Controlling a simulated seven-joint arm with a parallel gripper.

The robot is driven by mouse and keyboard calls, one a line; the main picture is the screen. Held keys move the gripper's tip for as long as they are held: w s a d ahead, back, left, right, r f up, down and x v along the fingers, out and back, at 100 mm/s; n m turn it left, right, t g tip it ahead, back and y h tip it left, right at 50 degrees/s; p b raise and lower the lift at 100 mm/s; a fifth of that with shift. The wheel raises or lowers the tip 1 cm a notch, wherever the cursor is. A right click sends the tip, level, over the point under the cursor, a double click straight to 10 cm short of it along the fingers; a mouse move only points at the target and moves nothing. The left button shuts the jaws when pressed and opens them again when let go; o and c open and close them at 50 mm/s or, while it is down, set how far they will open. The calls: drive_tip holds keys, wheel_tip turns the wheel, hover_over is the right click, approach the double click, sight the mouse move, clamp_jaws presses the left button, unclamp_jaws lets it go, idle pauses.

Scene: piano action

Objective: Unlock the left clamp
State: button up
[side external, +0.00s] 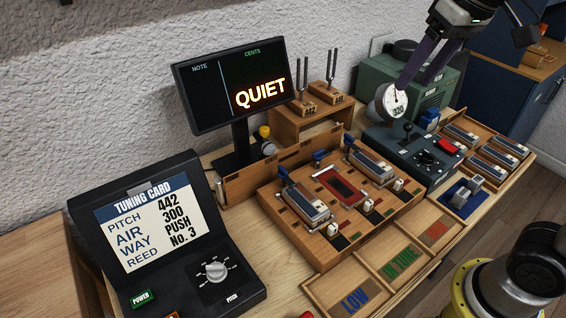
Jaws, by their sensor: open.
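A wooden fixture (292,232) stands on the bench in the middle. Whether either clamp is locked is too small to tell. My gripper (416,82) hangs at the upper right, with two long purple fingers apart. It is near the round gauge, away from the left clamp, and holds nothing that I can see.
A round gauge (392,101) and dark control box (418,158) stand right of the fixture. A monitor (228,84) reading QUIET and tuning forks (331,68) are behind. A tuning card console (165,240) is at left. Labelled wooden trays (352,290) lie in front.

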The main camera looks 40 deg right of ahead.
drive_tip(key=w+a+g, duration=0.1)
drive_tip(key=w+a, duration=0.2)
drive_tip(key=w, duration=0.4)
drive_tip(key=n+g, duration=0.2)
drive_tip(key=g, duration=0.1)
hover_over(283, 169)
wheel_tip(283, 169, down, 12)
wheel_tip(283, 169, down, 14)
drive_tip(key=shift+r, duration=0.25)
clamp_jaws()
